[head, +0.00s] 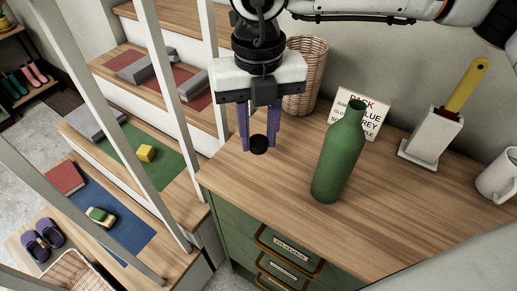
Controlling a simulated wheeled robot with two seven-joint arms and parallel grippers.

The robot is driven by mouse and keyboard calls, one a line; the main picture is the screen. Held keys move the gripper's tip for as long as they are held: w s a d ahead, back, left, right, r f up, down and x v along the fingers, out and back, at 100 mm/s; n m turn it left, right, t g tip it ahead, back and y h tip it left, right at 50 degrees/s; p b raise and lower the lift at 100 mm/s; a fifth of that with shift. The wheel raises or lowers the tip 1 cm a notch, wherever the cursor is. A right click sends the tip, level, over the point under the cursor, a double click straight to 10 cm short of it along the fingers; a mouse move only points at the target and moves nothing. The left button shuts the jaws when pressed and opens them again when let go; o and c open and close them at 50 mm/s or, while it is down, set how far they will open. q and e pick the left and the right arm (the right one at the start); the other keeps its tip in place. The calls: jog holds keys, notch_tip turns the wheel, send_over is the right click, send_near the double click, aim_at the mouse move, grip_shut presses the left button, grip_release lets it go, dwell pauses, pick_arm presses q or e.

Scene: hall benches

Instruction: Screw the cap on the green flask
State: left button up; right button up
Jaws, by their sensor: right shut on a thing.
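The green flask (338,158) stands upright on the wooden bench top, its narrow neck up. My right gripper (258,135) hangs pointing down to the left of the flask, apart from it. Its purple fingers are shut on a small black cap (259,145), held near the left end of the bench top. The flask's mouth is higher in the picture than the cap. My left gripper is not in view.
Behind the flask stand a card with writing (368,118) and a wicker basket (306,75). To the right are a white holder (430,138) with a yellow-handled tool (466,88) and a white mug (497,178). Railing posts and steps lie left. The bench front right is clear.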

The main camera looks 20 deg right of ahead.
jog(key=shift+r, duration=0.35)
jog(key=n, duration=0.4)
jog(key=a+n, duration=0.1)
jog(key=n, duration=0.1)
jog(key=shift+s+f, duration=0.2)
jog(key=shift+s, duration=0.1)
jog(key=n, duration=0.5)
jog(key=shift+s+a+f, duration=0.1)
jog(key=shift+s+a, duration=0.1)
jog(key=shift+a, duration=0.15)
jog(key=n, duration=0.4)
jog(key=shift+s+a+f+n, duration=0.1)
jog(key=shift+s+a+n, duration=0.15)
jog(key=shift+a+n, duration=0.1)
jog(key=a+n, duration=0.1)
jog(key=n, duration=0.6)
jog(key=s+a+n, duration=0.1)
jog(key=n, duration=0.6)
jog(key=s+a+n, duration=0.1)
jog(key=n, duration=0.6)
jog(key=shift+f+n, duration=0.3)
jog(key=shift+n, duration=0.05)
